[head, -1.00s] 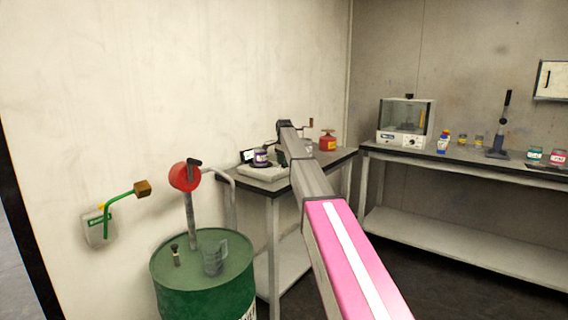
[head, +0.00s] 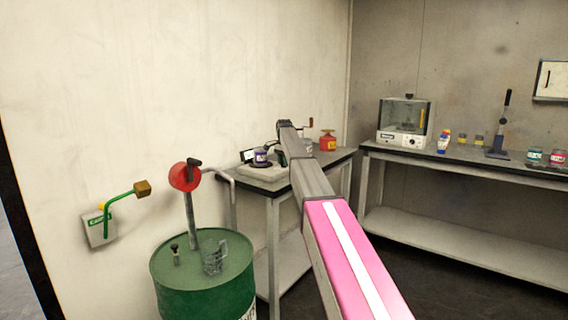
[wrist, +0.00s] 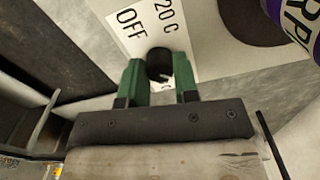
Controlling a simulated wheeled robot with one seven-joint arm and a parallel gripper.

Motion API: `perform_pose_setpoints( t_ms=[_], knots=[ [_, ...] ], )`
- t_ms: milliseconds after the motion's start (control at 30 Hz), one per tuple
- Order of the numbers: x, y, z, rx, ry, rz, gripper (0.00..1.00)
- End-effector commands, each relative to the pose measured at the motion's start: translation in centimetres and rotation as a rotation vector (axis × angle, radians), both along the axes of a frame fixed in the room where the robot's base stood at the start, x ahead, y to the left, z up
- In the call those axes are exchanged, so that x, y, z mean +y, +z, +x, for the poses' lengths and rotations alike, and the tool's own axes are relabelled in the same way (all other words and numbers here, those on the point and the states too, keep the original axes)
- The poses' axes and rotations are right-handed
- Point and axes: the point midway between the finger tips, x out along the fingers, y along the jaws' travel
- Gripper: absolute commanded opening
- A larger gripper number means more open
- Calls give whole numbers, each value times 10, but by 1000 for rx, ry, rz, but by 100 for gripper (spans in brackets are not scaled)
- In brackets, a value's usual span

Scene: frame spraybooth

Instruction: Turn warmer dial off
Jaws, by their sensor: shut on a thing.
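The warmer (head: 258,175) is a pale, low unit on the near end of the left bench, with a purple-labelled jar (head: 261,157) on it. In the wrist view its black dial (wrist: 159,64) sits beside a white label (wrist: 150,26) reading "OFF" and "20 C". My gripper (wrist: 159,82) has its green fingers on either side of the dial and is shut on it. The dial's pointer mark is hard to make out. The jar's purple label (wrist: 300,22) shows at the top right of the wrist view. In the head view my arm hides the dial.
A red can (head: 327,142) stands farther back on the left bench. A green drum (head: 205,275) with a red-headed pump (head: 185,176) stands in front of it. The right bench (head: 450,158) holds a glass-fronted cabinet (head: 405,121) and jars. The wall is close behind the warmer.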

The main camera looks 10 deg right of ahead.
Motion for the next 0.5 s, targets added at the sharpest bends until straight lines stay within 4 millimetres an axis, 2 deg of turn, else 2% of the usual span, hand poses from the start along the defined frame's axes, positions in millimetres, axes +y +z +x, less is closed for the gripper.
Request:
perform_pose_setpoints(
  t_ms=[500],
  knots=[
    [0,0,0,0,478,0,4]
  ],
)
